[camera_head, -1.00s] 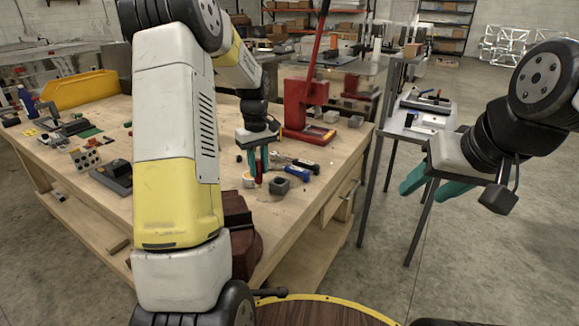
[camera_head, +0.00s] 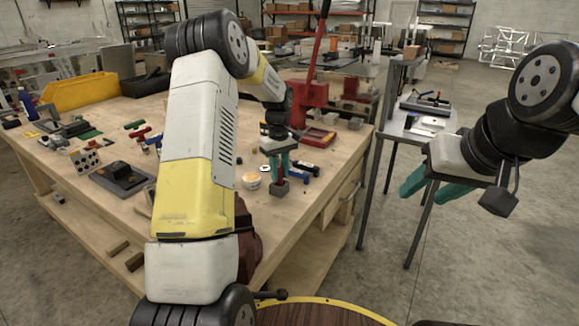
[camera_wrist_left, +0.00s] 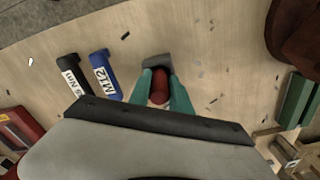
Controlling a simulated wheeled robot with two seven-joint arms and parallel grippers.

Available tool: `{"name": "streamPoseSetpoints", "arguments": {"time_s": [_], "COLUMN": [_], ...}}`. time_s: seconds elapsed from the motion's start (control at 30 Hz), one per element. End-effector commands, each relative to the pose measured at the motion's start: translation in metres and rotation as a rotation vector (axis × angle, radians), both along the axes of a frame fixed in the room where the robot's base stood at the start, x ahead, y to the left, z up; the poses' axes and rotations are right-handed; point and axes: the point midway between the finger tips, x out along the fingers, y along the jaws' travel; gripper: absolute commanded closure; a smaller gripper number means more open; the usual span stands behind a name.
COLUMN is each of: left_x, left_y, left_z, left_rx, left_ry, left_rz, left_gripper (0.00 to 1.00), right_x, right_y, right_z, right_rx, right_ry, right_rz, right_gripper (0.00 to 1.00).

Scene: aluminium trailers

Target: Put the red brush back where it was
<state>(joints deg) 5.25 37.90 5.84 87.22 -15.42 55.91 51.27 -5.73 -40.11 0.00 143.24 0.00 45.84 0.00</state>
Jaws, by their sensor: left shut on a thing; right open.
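My left gripper (camera_head: 280,168) is shut on the red brush (camera_wrist_left: 160,86), whose red round end shows between the green fingers in the left wrist view. In the head view only a thin red strip of the brush (camera_head: 280,174) shows between the fingers. A small grey block (camera_head: 279,188) stands on the wooden workbench (camera_head: 225,135) right at the fingertips. The block (camera_wrist_left: 157,62) also shows just beyond the fingers in the left wrist view. I cannot tell whether the brush is in the block or above it. My right gripper (camera_head: 435,190) is open and empty, off the bench to the right.
A blue M12-labelled handle (camera_wrist_left: 104,74) and a black handle (camera_wrist_left: 74,76) lie beside the gripper. The red press (camera_head: 306,104) stands behind. A brown vise (camera_head: 249,240) is at the near bench edge.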

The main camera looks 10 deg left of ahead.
Motion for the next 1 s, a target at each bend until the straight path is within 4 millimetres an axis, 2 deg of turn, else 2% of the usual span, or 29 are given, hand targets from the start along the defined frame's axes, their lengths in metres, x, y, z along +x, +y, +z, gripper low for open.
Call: {"name": "streamPoseSetpoints", "arguments": {"time_s": [0.1,0.13,0.23,0.53,0.67,0.77,1.0], "left_x": [0.0,0.0,0.0,0.0,0.0,0.001,0.001], "left_y": [0.0,0.0,0.0,0.0,0.0,0.0,0.0], "left_z": [-0.003,-0.003,-0.002,-0.002,0.008,0.024,0.076], "left_rx": [-0.001,0.0,0.0,0.0,0.001,0.001,0.001], "left_ry": [0.001,0.0,0.0,0.0,-0.002,-0.004,-0.005], "left_rz": [0.0,0.0,0.0,0.0,0.0,0.0,0.0], "left_gripper": [1.0,0.72,0.54,0.54,0.54,0.54,0.54], "right_x": [0.0,0.0,0.0,0.0,0.0,0.0,0.0], "right_y": [0.0,0.0,0.0,0.0,0.0,0.0,0.0], "right_z": [0.0,0.0,0.0,0.0,0.0,0.0,0.0], "right_rx": [0.0,0.0,0.0,0.0,0.0,0.0,0.0], "right_ry": [0.0,0.0,0.0,0.0,0.0,0.0,0.0], "right_rz": [0.0,0.0,0.0,0.0,0.0,0.0,0.0], "right_gripper": [0.51,0.51,0.51,0.51,0.51,0.51,0.51]}}
